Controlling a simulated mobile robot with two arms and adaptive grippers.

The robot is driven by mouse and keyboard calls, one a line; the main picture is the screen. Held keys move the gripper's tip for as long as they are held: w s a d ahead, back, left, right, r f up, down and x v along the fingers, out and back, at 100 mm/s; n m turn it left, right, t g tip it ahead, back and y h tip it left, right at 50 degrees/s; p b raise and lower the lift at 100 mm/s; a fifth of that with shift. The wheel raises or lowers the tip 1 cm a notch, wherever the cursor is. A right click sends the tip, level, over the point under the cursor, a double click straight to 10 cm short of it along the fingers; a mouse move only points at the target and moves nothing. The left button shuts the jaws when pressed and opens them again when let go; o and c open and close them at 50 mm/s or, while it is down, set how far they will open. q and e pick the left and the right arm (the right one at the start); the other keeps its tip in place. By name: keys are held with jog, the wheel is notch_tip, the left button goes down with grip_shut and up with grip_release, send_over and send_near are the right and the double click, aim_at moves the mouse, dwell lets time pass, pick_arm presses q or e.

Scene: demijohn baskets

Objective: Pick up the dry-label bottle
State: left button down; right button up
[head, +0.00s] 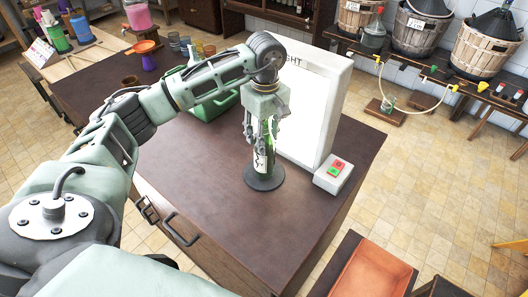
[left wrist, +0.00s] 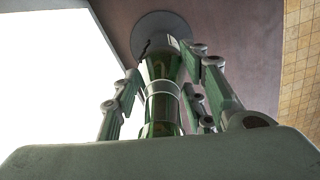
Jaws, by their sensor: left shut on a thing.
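The dark green bottle with a pale label (head: 261,162) stands upright on a dark round disc (head: 264,178) on the brown table, in front of the white light panel. My left gripper (head: 260,133) comes down from above and is shut around the bottle's upper part. In the left wrist view the green bottle (left wrist: 162,100) runs between the gripper's fingers (left wrist: 165,95), with a pale ring around its neck. The bottle's base meets or nearly meets the disc (left wrist: 160,30). I cannot tell if any gap shows there. My right gripper is out of view.
The bright light panel (head: 318,115) stands just right of the bottle, with a switch box (head: 333,173) having red and green buttons. A green crate (head: 210,104) is behind my arm. The front of the table (head: 225,215) is clear. Basketed demijohns (head: 420,30) line the back bench.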

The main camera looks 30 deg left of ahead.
aim_at(266, 125)
pick_arm(q)
jog(key=shift+r, duration=0.15)
jog(key=shift+w+r, duration=0.1)
jog(key=shift+r, duration=0.1)
jog(key=r, duration=0.1)
jog(key=r+b, duration=0.2)
jog(key=shift+s+d+r, duration=0.15)
jog(key=shift+s+r, duration=0.1)
jog(key=s+d+r+b, duration=0.1)
jog(key=s+d+r, duration=0.5)
jog(key=s, duration=0.3)
jog(key=shift+s+r+b, duration=0.3)
jog(key=shift+r+b, duration=0.1)
jog(key=shift+r, duration=0.05)
